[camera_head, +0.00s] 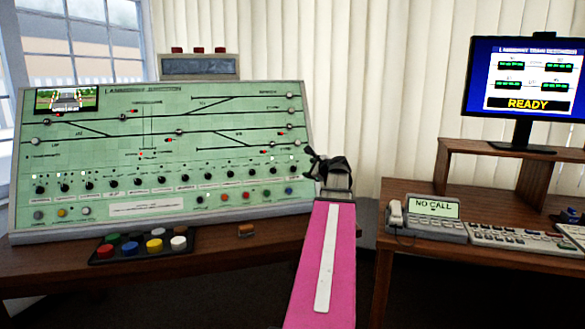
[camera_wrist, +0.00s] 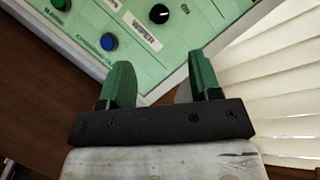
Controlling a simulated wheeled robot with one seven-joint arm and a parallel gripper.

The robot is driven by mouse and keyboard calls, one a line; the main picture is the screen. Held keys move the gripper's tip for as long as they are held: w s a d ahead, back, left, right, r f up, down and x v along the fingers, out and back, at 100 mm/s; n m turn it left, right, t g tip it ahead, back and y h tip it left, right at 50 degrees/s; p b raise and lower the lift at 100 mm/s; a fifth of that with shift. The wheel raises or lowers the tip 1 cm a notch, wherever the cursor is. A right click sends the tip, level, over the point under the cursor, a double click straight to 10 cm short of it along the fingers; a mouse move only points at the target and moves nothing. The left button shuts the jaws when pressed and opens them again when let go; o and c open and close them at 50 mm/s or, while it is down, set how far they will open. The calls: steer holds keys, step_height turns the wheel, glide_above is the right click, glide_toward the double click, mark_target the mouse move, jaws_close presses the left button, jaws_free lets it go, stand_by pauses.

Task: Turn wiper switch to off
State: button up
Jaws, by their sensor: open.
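The wiper switch (camera_wrist: 159,13) is a round black knob on a pale green panel, at the top of the wrist view, with a WIPER label below it. A small white mark shows on its right side, toward what looks like an ON label. In the head view I cannot surely single it out among the row of black knobs. My gripper (camera_wrist: 162,76) is open and empty, its two green fingers pointing toward the panel, with the switch ahead between their lines. In the head view my gripper (camera_head: 330,165) is by the panel's right edge.
The green control panel (camera_head: 140,125) stands on a wooden desk (camera_head: 260,262). A blue button (camera_wrist: 109,41) sits left of the switch. A tray of coloured buttons (camera_head: 140,245) lies in front. A second desk with a monitor (camera_head: 527,80) and phone (camera_head: 396,213) is right.

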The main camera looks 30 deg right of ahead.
mark_target(295, 169)
steer(key=x, duration=1)
steer(key=shift+w+f, duration=0.1)
steer(key=shift+w, duration=0.2)
steer(key=c, duration=0.9)
